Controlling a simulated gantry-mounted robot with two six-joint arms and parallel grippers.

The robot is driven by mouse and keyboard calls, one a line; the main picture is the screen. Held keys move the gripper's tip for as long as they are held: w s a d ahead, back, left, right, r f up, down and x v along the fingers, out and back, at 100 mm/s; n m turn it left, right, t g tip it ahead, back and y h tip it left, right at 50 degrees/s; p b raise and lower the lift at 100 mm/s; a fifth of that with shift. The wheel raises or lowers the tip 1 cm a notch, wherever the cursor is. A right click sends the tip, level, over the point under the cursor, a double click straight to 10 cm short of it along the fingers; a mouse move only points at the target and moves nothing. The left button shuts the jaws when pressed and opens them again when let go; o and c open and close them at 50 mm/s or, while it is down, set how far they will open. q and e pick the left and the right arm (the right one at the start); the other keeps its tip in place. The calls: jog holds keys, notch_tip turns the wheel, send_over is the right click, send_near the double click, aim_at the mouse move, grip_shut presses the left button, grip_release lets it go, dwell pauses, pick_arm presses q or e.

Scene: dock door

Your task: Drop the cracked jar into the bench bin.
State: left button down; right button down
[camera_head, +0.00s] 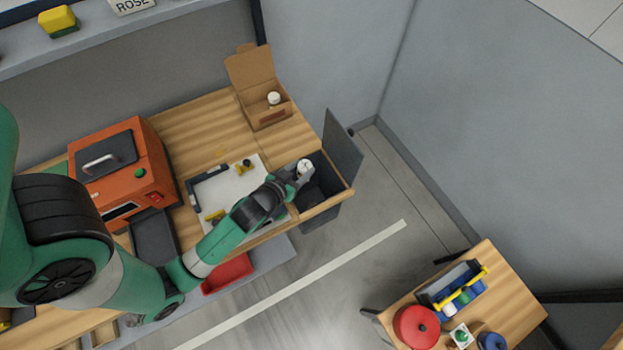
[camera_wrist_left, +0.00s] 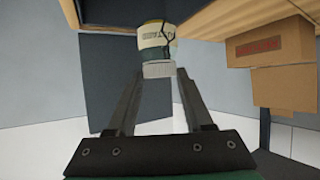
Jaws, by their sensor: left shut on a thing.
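The cracked jar (camera_head: 305,165), pale with a white lid, is held by my left gripper (camera_head: 300,174). In the left wrist view the jar (camera_wrist_left: 157,42) sits between the two fingertips (camera_wrist_left: 157,76), with dark crack lines across its label. The bench bin (camera_head: 331,203) is a dark box with a wooden rim at the bench's right end. Its dark lid (camera_head: 343,148) stands open. In the head view, the jar overlaps the upper left part of the bin opening; its height above it is hard to tell. My right gripper is not in view.
An open cardboard box (camera_head: 269,115) with a white-topped item stands behind the bin. An orange machine (camera_head: 123,165) and a white mat (camera_head: 232,190) with small parts are on the bench. A side table (camera_head: 513,300) holds a red pot and a blue caddy.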

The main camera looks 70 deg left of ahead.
pick_arm(q)
jog(key=shift+f, duration=0.55)
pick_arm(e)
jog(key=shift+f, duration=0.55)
pick_arm(q)
jog(key=shift+r, duration=0.1)
jog(key=shift+c, duration=1.1)
grip_release()
jog(key=v, duration=1.1)
jog(key=shift+s+p, duration=0.25)
jog(key=shift+p, duration=0.05)
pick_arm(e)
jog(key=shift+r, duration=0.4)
